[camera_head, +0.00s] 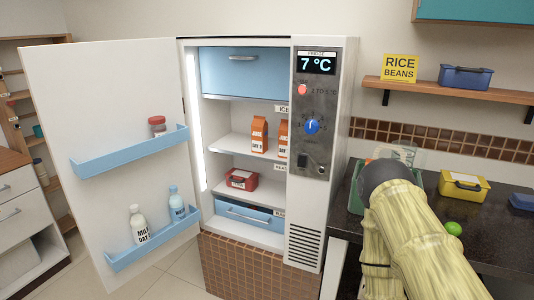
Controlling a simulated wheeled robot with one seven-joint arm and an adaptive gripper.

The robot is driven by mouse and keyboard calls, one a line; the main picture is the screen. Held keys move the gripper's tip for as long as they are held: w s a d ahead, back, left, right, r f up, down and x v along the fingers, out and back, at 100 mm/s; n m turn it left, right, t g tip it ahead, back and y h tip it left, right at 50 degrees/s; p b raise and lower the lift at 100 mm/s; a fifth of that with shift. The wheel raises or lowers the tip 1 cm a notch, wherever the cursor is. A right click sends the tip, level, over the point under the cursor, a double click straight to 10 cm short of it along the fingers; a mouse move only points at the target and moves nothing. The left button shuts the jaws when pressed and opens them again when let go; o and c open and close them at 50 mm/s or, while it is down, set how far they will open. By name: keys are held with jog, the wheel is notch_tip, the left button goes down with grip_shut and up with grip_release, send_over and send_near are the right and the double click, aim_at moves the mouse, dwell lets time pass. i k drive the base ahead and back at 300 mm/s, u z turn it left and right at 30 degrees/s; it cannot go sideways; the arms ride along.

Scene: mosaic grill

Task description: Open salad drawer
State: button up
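The fridge (325,205) stands in the middle of the head view with its white door (110,105) swung wide open to the left. A blue drawer (250,216) with a light handle sits at the bottom of the compartment and looks shut; its small label is too small to read. Another blue front (245,72) with a handle is at the top, by a label reading ICE. My arm comes in at the lower right, well to the right of the fridge opening. My gripper's fingers do not show.
A red box (242,180) and orange cartons (259,134) stand on the fridge shelves. Bottles (138,224) and a red-lidded jar (157,126) are in the door racks. A dark counter (495,230) at right holds a yellow box (463,187). Floor left of the fridge base is clear.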

aim_at(265, 219)
jog(key=u, duration=1.75)
jog(key=i, duration=0.85)
jog(key=z, duration=2)
